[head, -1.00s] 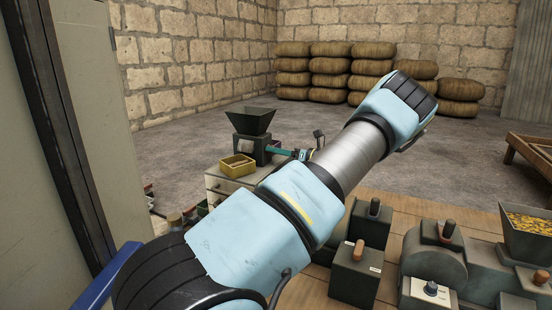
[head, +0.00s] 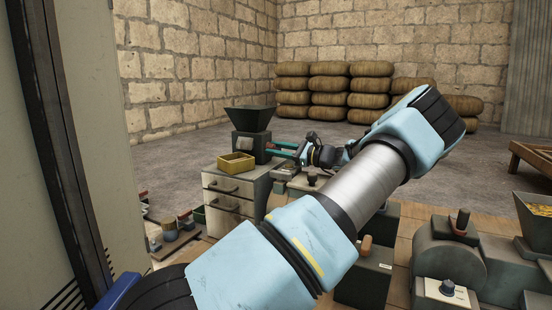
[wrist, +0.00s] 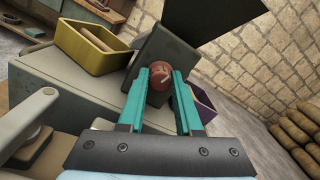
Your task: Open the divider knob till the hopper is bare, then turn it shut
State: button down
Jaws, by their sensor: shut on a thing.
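The dark hopper (head: 250,119) stands on a dark box-shaped body on a cabinet in the head view. Its contents cannot be seen from here. In the wrist view the hopper (wrist: 215,24) is cut off by the top edge. The red-brown divider knob (wrist: 159,74), with a pale mark, is on the body's face below the hopper. My gripper (wrist: 161,82) has its teal fingers on either side of the knob and is shut on it. In the head view my gripper (head: 284,150) reaches the body from the right; the knob is hidden there.
A yellow tray (head: 236,161) sits left of the hopper body on the cabinet (head: 226,190). A purple tray (wrist: 207,106) is on its other side. Other machines (head: 450,250) and a second hopper with yellow grain (head: 537,214) stand at right. Stacked sacks line the back wall.

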jog(key=shift+f+n+b, duration=0.2)
jog(key=shift+n+b, duration=1.1)
jog(key=shift+n, duration=0.4)
jog(key=shift+r, duration=0.1)
jog(key=c, duration=0.9)
grip_release()
jog(key=shift+o, duration=0.2)
jog(key=shift+d, duration=0.1)
jog(key=b+v, duration=0.2)
jog(key=v, duration=0.8)
jog(key=shift+s+d, duration=0.1)
jog(key=shift+d, duration=0.2)
